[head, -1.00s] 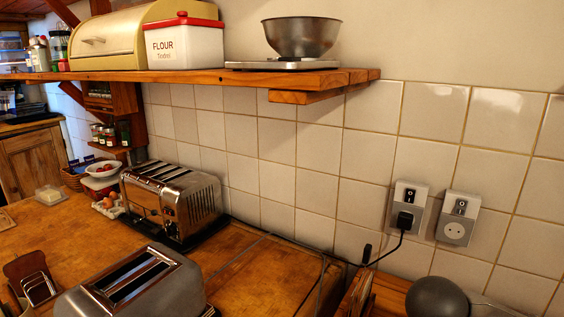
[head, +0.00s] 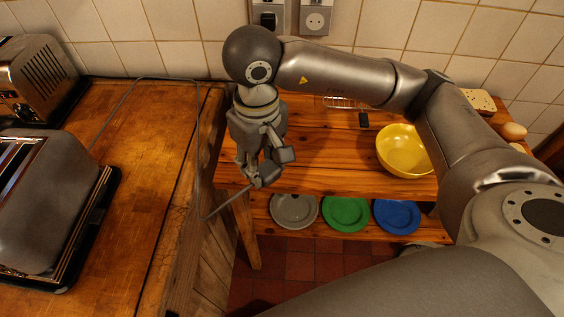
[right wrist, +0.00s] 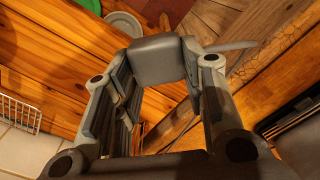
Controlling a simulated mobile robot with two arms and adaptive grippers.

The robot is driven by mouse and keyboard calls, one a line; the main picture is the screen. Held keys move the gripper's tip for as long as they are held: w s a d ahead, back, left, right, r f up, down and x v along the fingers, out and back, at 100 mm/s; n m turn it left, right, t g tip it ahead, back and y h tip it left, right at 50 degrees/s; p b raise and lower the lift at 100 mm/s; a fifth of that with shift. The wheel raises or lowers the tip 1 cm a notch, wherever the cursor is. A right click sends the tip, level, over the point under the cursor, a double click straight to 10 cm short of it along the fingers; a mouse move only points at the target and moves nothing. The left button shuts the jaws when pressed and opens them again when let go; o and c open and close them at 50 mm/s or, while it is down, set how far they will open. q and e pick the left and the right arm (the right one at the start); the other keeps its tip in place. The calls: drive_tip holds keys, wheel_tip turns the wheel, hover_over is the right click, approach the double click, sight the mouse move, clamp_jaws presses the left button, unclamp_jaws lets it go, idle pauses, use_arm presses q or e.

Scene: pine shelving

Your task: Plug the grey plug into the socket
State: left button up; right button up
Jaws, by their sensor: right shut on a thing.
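My right gripper (head: 266,172) points downward in front of the wooden shelf unit. In the right wrist view its fingertips (right wrist: 160,62) are shut on the grey plug (right wrist: 157,58), a grey block. A grey cable (right wrist: 232,46) runs off from it to the right. In the head view the cable (head: 225,206) goes from the gripper toward the worktop; the plug is mostly hidden by the fingers there. The socket (head: 316,19) on the tiled wall has an empty round face, above and apart from the gripper. My left gripper is not in view.
Left of the empty socket, another socket holds a black plug (head: 267,20). A yellow bowl (head: 404,150) stands on the upper shelf; grey, green and blue plates (head: 345,214) lie below. A grey toaster (head: 45,205) and a shiny toaster (head: 35,78) stand on the worktop (head: 150,130).

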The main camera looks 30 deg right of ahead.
drive_tip(key=w+a+r+n, duration=0.2)
drive_tip(key=a+r+n, duration=0.2)
drive_tip(key=a+r, duration=0.2)
drive_tip(key=shift+w+a+n, duration=0.2)
drive_tip(key=shift+a+n, duration=0.2)
drive_tip(key=shift+a, duration=0.55)
drive_tip(key=w+a+f+n, duration=0.4)
drive_tip(key=f, duration=0.1)
drive_tip(key=shift+n, duration=0.3)
drive_tip(key=shift+r, duration=0.1)
drive_tip(key=s+d+r+m, duration=0.6)
drive_tip(key=d+r+m, duration=0.2)
drive_tip(key=r, duration=0.2)
drive_tip(key=w+a+m, duration=0.4)
drive_tip(key=w+a, duration=0.4)
drive_tip(key=a, duration=0.2)
drive_tip(key=shift+m, duration=0.3)
drive_tip(key=shift+f, duration=0.1)
